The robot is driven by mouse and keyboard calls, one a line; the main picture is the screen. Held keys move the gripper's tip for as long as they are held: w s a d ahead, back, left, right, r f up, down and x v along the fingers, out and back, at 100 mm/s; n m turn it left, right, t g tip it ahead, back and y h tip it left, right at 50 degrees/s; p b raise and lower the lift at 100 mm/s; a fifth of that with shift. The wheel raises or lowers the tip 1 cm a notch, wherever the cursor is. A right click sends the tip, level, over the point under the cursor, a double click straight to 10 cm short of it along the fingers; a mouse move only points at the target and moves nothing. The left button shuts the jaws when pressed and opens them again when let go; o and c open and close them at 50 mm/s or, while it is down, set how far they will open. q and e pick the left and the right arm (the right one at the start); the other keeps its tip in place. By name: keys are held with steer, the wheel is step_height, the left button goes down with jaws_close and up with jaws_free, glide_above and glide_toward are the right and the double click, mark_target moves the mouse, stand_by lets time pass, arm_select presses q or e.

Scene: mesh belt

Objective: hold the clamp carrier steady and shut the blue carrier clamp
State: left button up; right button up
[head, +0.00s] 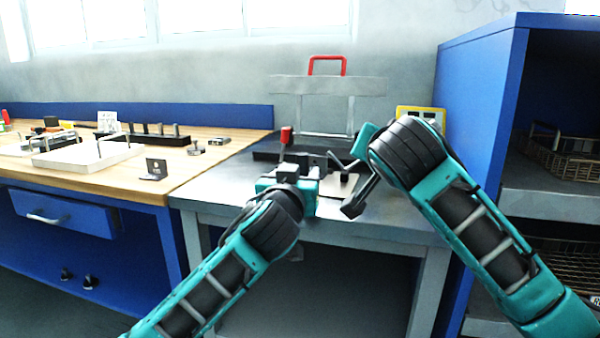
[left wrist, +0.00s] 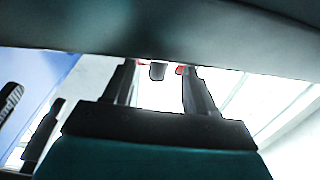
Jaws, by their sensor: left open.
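A dark fixture (head: 266,152) lies on the grey table, with an upright red-tipped lever (head: 286,135) at its left. It may be the clamp carrier, but my arms cover much of it. I cannot make out a blue clamp. My left gripper (head: 312,162) is at the fixture's front, near the lever. In the left wrist view its fingers (left wrist: 160,88) are apart, with small red bits and a dark stub showing near the tips. I cannot tell whether they touch anything. My right gripper (head: 350,180) is just to the right, angled down-left; its jaw gap is unclear.
A grey frame with a red handle (head: 327,60) stands at the table's back. A yellow-edged box (head: 421,116) is behind my right arm. A wooden bench (head: 130,180) with parts stands left. A blue shelf (head: 480,100) with wire baskets stands close on the right.

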arm_select(q)
steer(key=shift+w+d, duration=0.15)
steer(key=shift+w, duration=1.35)
steer(key=shift+c, duration=0.5)
jaws_close()
stand_by(0.4)
stand_by(1.0)
